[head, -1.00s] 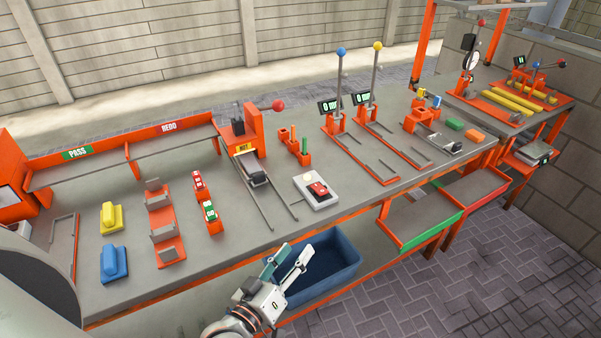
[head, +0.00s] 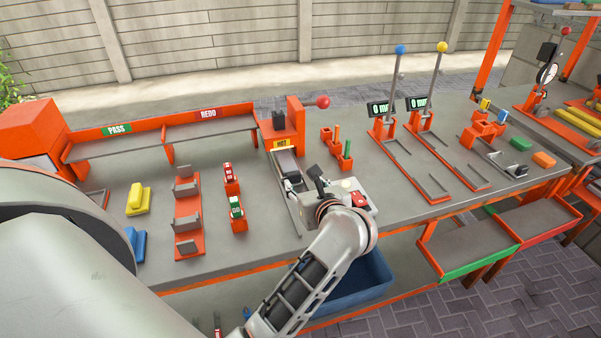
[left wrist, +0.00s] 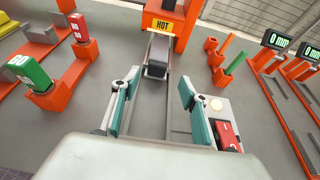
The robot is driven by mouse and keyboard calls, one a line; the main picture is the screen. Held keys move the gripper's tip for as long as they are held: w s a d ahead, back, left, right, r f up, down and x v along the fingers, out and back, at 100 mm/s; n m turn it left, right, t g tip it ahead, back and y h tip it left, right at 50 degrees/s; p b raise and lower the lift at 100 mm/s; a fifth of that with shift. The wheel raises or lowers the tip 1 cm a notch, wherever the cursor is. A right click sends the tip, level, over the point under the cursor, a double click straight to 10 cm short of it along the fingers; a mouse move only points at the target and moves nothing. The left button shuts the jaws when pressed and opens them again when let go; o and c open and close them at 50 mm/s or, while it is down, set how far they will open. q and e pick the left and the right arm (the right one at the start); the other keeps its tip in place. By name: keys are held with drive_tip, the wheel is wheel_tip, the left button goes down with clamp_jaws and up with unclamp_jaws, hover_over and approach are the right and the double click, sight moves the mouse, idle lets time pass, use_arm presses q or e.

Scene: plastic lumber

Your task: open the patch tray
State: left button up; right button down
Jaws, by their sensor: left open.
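My left gripper (head: 302,188) is over the front of the bench, by the rails of the orange station marked HOT (head: 283,142). In the left wrist view the gripper (left wrist: 160,90) is open, its two teal fingers apart with nothing between them. A grey block (left wrist: 157,56) sits between the rails beyond the fingertips. A pale tray (left wrist: 207,101) with a cream disc and a red piece (left wrist: 228,133) lies just right of the right finger. In the head view my gripper partly hides this tray (head: 368,206). I cannot tell which thing is the patch tray. My right gripper is not in view.
Two gauges with blue and yellow knobs (head: 441,47) are farther right. Red and green pieces (head: 236,207) stand to the left. A blue bin (head: 362,283) is below the bench's front edge.

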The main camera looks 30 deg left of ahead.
sight(295, 176)
use_arm(q)
drive_tip(key=shift+w+a+f, duration=0.15)
drive_tip(key=shift+a+f, duration=0.05)
drive_tip(key=shift+a, duration=0.15)
drive_tip(key=b+x, duration=0.2)
drive_tip(key=x, duration=0.3)
drive_tip(key=shift+w+a+f+b, duration=0.1)
drive_tip(key=shift+a+f+b, duration=0.1)
drive_tip(key=shift+a+b, duration=0.1)
drive_tip(key=shift+w+a+f, duration=0.1)
drive_tip(key=shift+w+a, duration=0.15)
drive_tip(key=shift+c, duration=0.3)
clamp_jaws()
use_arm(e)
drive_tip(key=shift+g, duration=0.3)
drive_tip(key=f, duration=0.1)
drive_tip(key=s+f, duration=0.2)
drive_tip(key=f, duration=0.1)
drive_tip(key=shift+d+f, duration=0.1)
